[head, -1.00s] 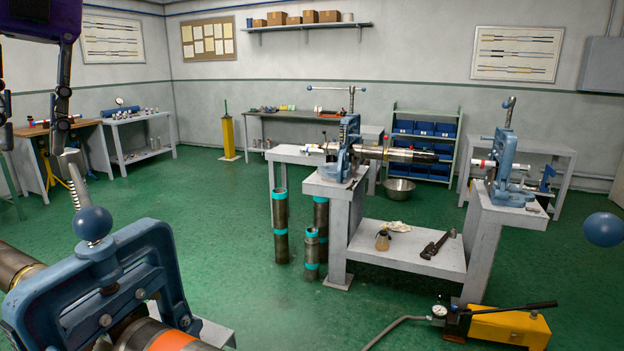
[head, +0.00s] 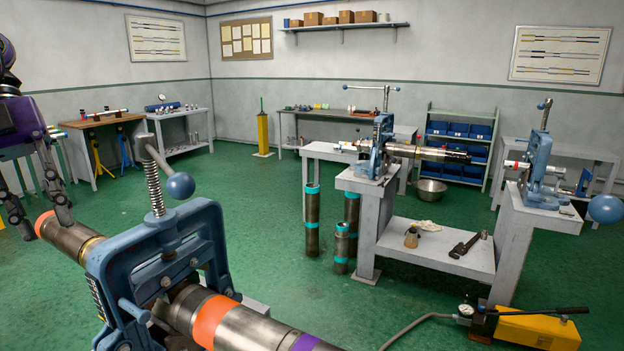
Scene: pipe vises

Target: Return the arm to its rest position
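My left gripper (head: 47,230) is at the left edge of the head view, with its dark fingers pointing down. The fingers are apart, with a gap between them. The left end of a steel pipe (head: 72,239), with an orange band, shows between and beside the fingertips. I cannot tell whether they touch it. The pipe runs through a large blue vise (head: 205,212) in the foreground, which has a screw and a ball-ended handle (head: 180,185). My purple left wrist (head: 18,122) is above. My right gripper is not in view.
A grey bench (head: 367,184) ahead carries another blue vise (head: 382,148) with a pipe. A third vise (head: 538,175) stands at the right. Teal-banded pipes (head: 313,220) stand on the floor. A yellow pump (head: 535,328) lies front right. Green floor between is open.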

